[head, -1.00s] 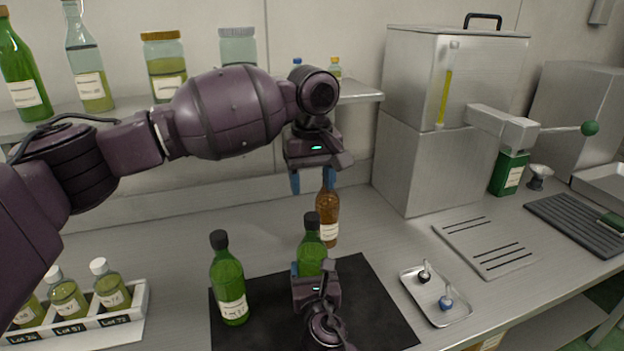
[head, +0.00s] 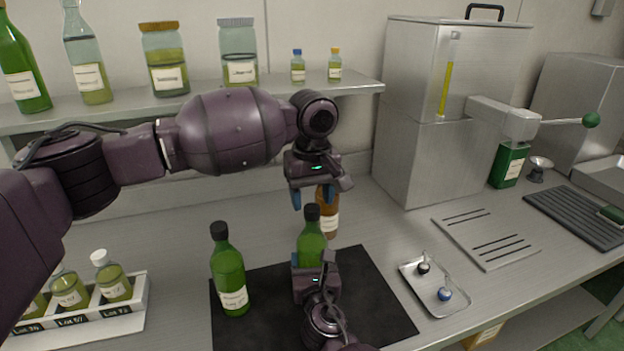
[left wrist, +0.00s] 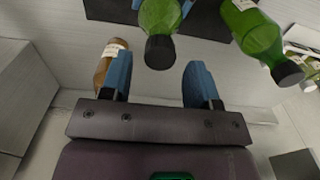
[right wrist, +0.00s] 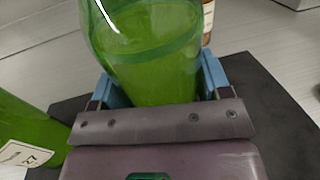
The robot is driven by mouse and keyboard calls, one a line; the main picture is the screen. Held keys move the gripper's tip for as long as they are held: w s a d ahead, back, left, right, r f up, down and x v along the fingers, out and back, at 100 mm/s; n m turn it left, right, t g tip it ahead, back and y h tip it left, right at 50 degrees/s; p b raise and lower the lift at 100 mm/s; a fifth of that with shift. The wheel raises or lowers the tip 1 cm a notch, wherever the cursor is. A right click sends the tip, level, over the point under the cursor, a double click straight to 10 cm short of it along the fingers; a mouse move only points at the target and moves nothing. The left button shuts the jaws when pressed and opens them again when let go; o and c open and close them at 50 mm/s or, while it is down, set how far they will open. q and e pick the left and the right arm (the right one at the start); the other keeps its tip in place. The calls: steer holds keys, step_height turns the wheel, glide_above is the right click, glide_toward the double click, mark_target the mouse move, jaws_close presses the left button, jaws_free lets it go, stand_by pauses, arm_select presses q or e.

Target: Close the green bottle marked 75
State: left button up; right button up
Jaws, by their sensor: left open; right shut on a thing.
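A green bottle (head: 311,246) with a black cap (head: 312,212) stands upright on the dark mat (head: 368,288). My right gripper (head: 314,262) is shut on its body; in the right wrist view its fingers grip the green glass (right wrist: 150,60). No number on it is readable. My left gripper (head: 312,198) is open and empty, pointing down just above the black cap. In the left wrist view the cap (left wrist: 160,52) lies between the open fingertips, apparently untouched. A second black-capped green bottle (head: 229,275) stands left on the mat; its label reads 27 in the right wrist view (right wrist: 28,155).
A brown bottle (head: 328,222) stands close behind the held one. A tray (head: 452,303) with black and blue stoppers lies right. A white rack (head: 118,318) of white-capped bottles is front left. A shelf (head: 200,106) of jars and bottles runs behind my left arm.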

arm_select(q)
steer(key=shift+f, duration=1.3)
steer(key=c, duration=0.9)
steer(key=m, duration=0.5)
steer(key=shift+m, duration=0.4)
steer(key=shift+c, duration=0.2)
steer(key=m, duration=0.6)
steer(key=shift+m, duration=0.3)
steer(key=m, duration=0.6)
steer(key=shift+m, duration=0.4)
steer(key=m, duration=0.6)
steer(key=o, duration=1.1)
steer(key=shift+r, duration=0.1)
